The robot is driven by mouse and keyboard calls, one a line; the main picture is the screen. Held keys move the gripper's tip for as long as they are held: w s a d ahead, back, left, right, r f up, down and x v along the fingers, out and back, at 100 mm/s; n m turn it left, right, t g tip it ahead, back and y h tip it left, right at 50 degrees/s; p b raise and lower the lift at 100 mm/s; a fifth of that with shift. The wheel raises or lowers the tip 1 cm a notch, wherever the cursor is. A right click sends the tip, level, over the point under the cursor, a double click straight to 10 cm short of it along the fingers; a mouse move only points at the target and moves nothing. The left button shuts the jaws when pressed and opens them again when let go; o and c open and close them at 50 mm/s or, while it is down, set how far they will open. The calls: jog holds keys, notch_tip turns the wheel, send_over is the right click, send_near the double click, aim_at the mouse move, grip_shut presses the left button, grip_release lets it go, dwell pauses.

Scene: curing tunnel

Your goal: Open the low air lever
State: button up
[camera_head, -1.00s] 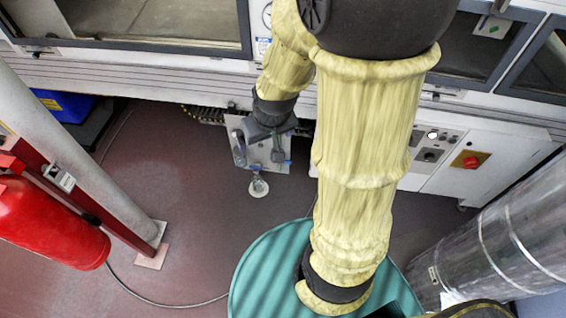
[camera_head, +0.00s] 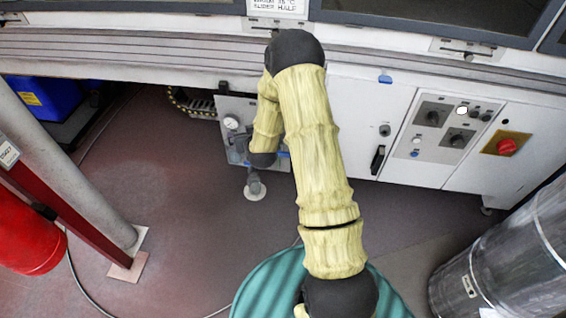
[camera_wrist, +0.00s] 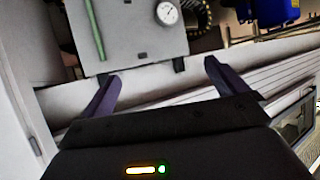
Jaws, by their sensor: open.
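A grey air panel (camera_head: 232,106) with a round white gauge (camera_head: 231,122) stands low under the machine in the head view; my arm covers its right part. Small blue parts show around its lower edge, but I cannot tell which one is the low air lever. The wrist view shows a grey panel (camera_wrist: 140,45) and a gauge (camera_wrist: 167,13) beyond my gripper (camera_wrist: 160,78). The gripper's two dark purple fingers are wide apart with nothing between them. In the head view my forearm hides the fingers.
A white cabinet (camera_head: 345,115) with a black handle, knobs and a red button (camera_head: 506,147) stands to the right. A grey post (camera_head: 75,170) and red cylinder (camera_head: 28,238) stand left. The floor (camera_head: 170,220) between is mostly clear.

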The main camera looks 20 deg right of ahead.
aim_at(284, 153)
jog(key=s+d+f+m+t+h+b, duration=0.1)
jog(key=d+f+h+b, duration=0.1)
jog(key=f+b, duration=0.3)
jog(key=s+d+f+m+h+b, duration=0.1)
jog(key=f+b, duration=0.5)
jog(key=f, duration=0.8)
jog(key=s+d+f+m+t+h+b, duration=0.1)
jog(key=d+f+h+b, duration=0.4)
jog(key=f, duration=0.5)
jog(key=shift+s+f+m+t+h+b, duration=0.25)
jog(key=shift+s+m+t+h+b, duration=0.15)
jog(key=shift+m, duration=0.7)
jog(key=b+x, duration=0.4)
jog(key=x, duration=0.4)
jog(key=b+x, duration=0.3)
jog(key=x, duration=0.5)
jog(key=shift+w+d+f+b, duration=0.15)
jog(key=shift+d+f+b, duration=0.1)
jog(key=shift+b, duration=0.15)
jog(key=shift+w+d+r, duration=0.15)
jog(key=shift+w+d, duration=0.05)
jog(key=shift+w, duration=0.1)
